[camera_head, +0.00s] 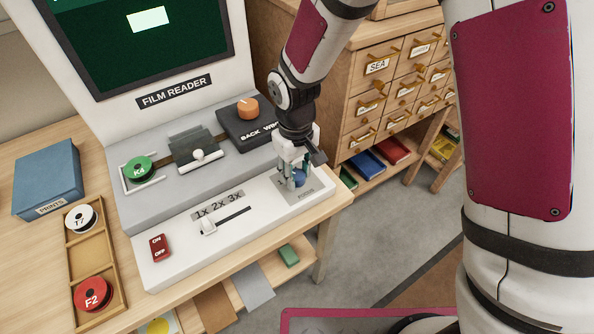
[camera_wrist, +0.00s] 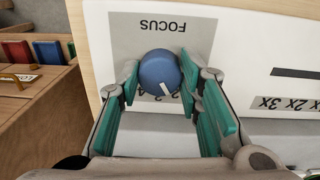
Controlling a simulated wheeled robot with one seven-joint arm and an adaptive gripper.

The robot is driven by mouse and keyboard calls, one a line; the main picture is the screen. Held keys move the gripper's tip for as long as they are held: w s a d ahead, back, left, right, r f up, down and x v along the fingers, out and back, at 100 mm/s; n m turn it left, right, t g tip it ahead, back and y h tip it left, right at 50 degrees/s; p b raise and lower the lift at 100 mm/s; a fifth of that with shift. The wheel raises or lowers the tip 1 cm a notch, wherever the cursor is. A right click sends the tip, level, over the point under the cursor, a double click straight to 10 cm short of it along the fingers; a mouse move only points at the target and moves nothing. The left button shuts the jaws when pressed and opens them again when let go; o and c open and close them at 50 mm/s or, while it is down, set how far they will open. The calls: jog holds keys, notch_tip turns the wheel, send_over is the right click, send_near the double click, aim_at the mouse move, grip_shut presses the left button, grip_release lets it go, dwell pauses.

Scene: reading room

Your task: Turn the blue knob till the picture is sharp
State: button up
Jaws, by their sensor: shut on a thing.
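The blue knob (camera_head: 299,178) sits at the right end of the film reader's white front panel. In the wrist view the knob (camera_wrist: 159,70) has a white pointer mark and stands on a grey plate marked FOCUS (camera_wrist: 128,30). My gripper (camera_head: 293,177) reaches down to it from above, with its green-padded fingers (camera_wrist: 160,80) on either side, shut on the knob. The dark green screen (camera_head: 120,52) shows a pale rectangle (camera_head: 148,18). Its top is cut off, and I cannot tell how sharp the picture is.
The panel also holds a 1x 2x 3x slider (camera_head: 208,227) and a red on/off switch (camera_head: 158,248). Behind are an orange knob (camera_head: 248,107) and a green reel (camera_head: 138,168). A blue box (camera_head: 48,181) and a reel tray (camera_head: 92,257) stand left. A drawer cabinet (camera_head: 352,75) stands behind my arm.

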aim_at(297, 175)
jog(key=o, duration=1.2)
jog(key=shift+c, duration=0.2)
notch_tip(297, 175, up, 12)
jog(key=shift+s, duration=0.1)
jog(key=s+d+r+m+t+p, duration=0.1)
jog(key=s+d+r+m, duration=0.15)
jog(key=d+r, duration=0.5)
jog(key=s+d+r+m+t+p, duration=0.1)
jog(key=s+d+r+m+p, duration=0.1)
jog(key=s+d+r, duration=0.4)
jog(key=s+d+r+m+t+p, duration=0.2)
jog(key=s+d+r, duration=0.3)
jog(key=s, duration=0.8)
jog(key=shift+s+d+r+m, duration=0.35)
jog(key=shift+d+m, duration=0.1)
jog(key=shift+d, duration=0.5)
